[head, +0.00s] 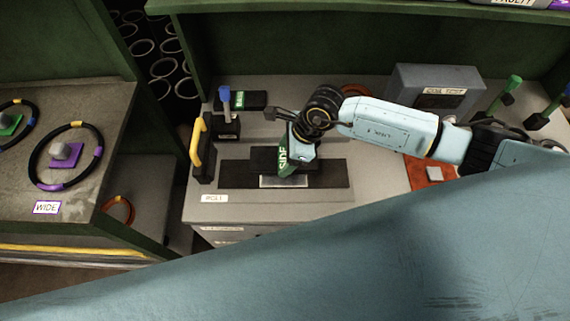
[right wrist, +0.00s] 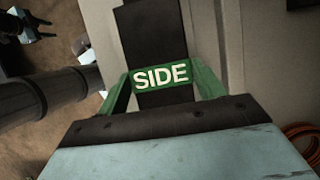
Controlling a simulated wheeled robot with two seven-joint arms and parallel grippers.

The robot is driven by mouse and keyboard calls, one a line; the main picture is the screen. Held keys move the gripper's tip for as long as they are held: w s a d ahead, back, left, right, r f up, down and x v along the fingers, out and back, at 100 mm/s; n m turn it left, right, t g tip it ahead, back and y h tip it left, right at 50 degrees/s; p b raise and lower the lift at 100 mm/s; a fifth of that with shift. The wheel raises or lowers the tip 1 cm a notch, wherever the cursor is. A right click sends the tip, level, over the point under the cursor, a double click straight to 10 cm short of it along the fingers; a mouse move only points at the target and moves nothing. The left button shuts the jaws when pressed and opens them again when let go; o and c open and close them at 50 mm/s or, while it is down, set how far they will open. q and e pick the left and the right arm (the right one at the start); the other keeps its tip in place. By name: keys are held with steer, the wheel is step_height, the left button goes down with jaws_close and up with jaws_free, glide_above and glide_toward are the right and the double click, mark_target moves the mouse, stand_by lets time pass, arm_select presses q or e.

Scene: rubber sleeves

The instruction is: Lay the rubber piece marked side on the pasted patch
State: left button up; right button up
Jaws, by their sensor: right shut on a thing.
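The rubber piece marked SIDE (head: 284,158) is a black block with a green band lettered SIDE. It also shows in the right wrist view (right wrist: 160,77), with the band between the green fingers. My right gripper (head: 288,152) comes in from the right and is shut on it. The piece is over a long dark strip (head: 232,174) on the bench. A pale patch (head: 284,182) shows at the strip's near edge, just below the piece; the rest is hidden. I cannot tell whether the piece touches the strip. My left gripper does not show in the head view.
Another black piece with a green label (head: 254,100) lies behind. A grey box (head: 434,80) stands at the back right. An orange-red mat (head: 419,182) lies right. Blue bodywork fills the foreground.

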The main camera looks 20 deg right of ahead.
steer(key=shift+f, duration=3.05)
steer(key=shift+f, duration=0.1)
steer(key=o, duration=1.2)
steer(key=shift+c, duration=0.2)
steer(key=shift+r, duration=0.2)
steer(key=v, duration=1.1)
steer(key=shift+d+r, duration=0.25)
steer(key=shift+r, duration=0.1)
